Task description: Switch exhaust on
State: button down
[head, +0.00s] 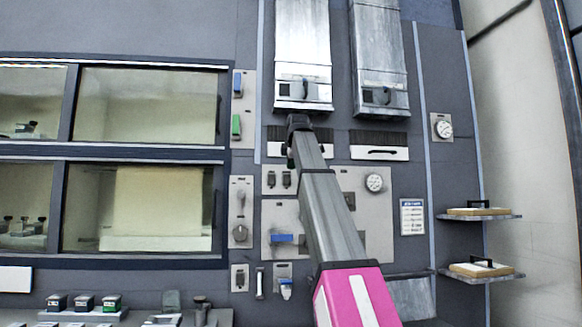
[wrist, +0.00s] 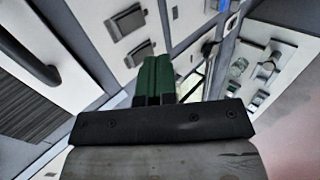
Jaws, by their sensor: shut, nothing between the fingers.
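My gripper (head: 291,160) is in front of the wall panel in the head view, below the left metal duct. In the wrist view its two green fingers (wrist: 154,76) are pressed together with nothing between them. Two grey blocky controls on a pale plate, an upper one (wrist: 126,21) and a lower one (wrist: 139,54), show left of the fingers in the wrist view. No label naming the exhaust is legible, so I cannot tell which control it is.
A plate at left holds a blue switch (head: 238,83) and a green switch (head: 236,126). Two shelves (head: 478,216) jut out at right.

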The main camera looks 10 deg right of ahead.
aim_at(287, 181)
jog(key=x, duration=0.6)
jog(key=w+r+x, duration=0.1)
jog(key=x, duration=0.2)
jog(key=shift+w+f, duration=0.15)
jog(key=shift+w, duration=0.2)
jog(key=shift+w+f, duration=0.1)
jog(key=shift+w, duration=0.5)
jog(key=shift+w+f, duration=0.1)
jog(key=shift+w, duration=0.15)
jog(key=shift+r, duration=0.9)
